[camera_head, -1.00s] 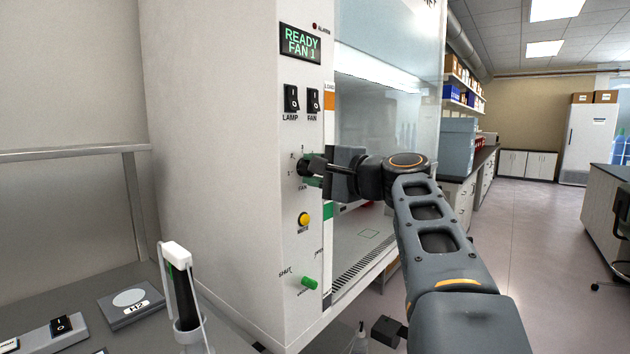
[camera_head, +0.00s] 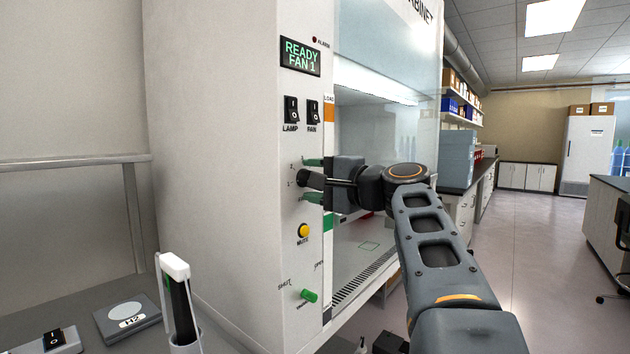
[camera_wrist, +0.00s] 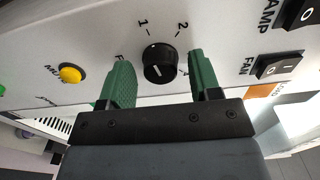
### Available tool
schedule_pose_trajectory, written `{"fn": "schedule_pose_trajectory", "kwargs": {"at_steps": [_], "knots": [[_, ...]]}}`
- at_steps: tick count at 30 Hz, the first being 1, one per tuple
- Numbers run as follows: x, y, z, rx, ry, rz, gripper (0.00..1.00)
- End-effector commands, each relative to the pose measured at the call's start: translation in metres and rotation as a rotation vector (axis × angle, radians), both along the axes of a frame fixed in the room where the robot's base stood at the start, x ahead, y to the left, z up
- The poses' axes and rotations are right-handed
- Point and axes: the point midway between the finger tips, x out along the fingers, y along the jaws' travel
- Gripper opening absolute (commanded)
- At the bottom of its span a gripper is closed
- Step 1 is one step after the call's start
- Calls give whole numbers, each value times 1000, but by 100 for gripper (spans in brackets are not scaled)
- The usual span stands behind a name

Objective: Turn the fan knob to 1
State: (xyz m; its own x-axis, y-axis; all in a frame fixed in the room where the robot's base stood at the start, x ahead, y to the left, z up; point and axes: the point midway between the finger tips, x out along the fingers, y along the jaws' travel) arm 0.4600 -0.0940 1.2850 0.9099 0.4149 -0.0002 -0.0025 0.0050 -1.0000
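The black round fan knob (camera_head: 310,179) sits on the cabinet's white front panel. In the wrist view the knob (camera_wrist: 160,64) carries a white mark on the side towards the printed 1, with the 2 further right. My gripper (camera_head: 313,180) is at the knob. Its green fingers stand apart, one above and one below the knob in the head view, with gaps to it on both sides in the wrist view (camera_wrist: 158,60). It is open and holds nothing. The display (camera_head: 300,56) reads READY FAN 1.
Above the knob are the LAMP switch (camera_head: 291,110) and the FAN switch (camera_head: 313,112). Below it are the yellow MUTE button (camera_head: 304,230) and a green knob (camera_head: 309,295). The glass-fronted cabinet opening lies just right of the panel.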

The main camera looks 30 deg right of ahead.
Motion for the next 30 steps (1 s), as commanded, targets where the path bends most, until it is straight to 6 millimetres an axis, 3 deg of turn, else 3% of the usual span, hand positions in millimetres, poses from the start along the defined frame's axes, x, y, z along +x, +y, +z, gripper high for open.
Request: {"fn": "schedule_pose_trajectory", "kwargs": {"at_steps": [11, 30], "knots": [[-6, -3, 0, 0, 0, -1, 61], [-108, -50, 0, 0, 0, -5, 61]]}}
